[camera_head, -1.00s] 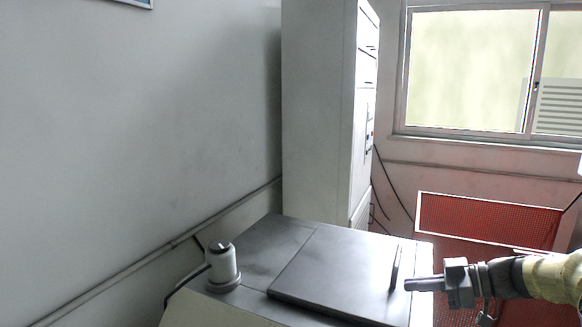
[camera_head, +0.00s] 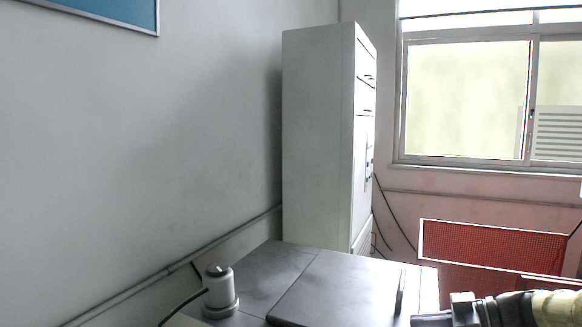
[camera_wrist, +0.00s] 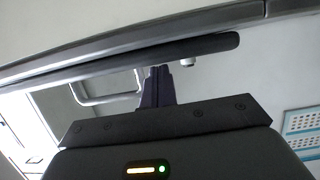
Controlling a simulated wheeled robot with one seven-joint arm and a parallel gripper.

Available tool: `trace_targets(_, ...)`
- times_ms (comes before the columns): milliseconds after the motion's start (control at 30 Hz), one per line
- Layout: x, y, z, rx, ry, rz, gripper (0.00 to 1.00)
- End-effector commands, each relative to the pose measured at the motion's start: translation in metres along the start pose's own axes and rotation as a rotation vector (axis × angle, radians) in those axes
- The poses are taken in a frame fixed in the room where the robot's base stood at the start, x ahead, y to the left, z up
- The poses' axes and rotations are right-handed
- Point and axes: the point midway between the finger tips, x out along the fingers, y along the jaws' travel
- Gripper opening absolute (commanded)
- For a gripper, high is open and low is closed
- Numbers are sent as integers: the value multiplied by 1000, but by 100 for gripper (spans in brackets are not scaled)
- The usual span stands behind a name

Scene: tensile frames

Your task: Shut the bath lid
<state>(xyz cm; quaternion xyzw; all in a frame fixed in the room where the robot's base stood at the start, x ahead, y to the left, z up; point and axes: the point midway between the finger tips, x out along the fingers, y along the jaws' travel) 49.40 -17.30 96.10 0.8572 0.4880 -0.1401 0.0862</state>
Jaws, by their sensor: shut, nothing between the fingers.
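The bath lid (camera_head: 335,290) is a dark flat panel lying on top of the bath (camera_head: 262,262), with a thin upright handle (camera_head: 399,291) near its right edge. It looks flat and closed in the head view, where its near part is cut off by the frame. My gripper (camera_head: 432,320) is at the bottom edge, right of the handle and apart from it in the picture. In the wrist view my gripper (camera_wrist: 157,88) is shut and empty, with a dark bar (camera_wrist: 150,58) just beyond the fingertips. I cannot tell whether they touch.
A grey cylindrical device (camera_head: 219,290) with a cable stands on the bath's left side. A tall pale cabinet (camera_head: 318,140) stands behind, near the wall. A red mesh panel (camera_head: 492,246) is at the right, below the window (camera_head: 468,95).

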Motion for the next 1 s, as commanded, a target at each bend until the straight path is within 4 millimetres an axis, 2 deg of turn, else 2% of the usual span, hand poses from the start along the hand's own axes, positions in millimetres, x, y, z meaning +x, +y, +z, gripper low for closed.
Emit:
trace_targets(33,2,-2,14,17,-18,-7,0)
trace_targets(733,-1,-2,14,18,-18,-5,0)
trace_targets(867,-11,-1,14,18,-17,-2,0)
trace_targets(1000,-36,-1,13,20,-14,7,0)
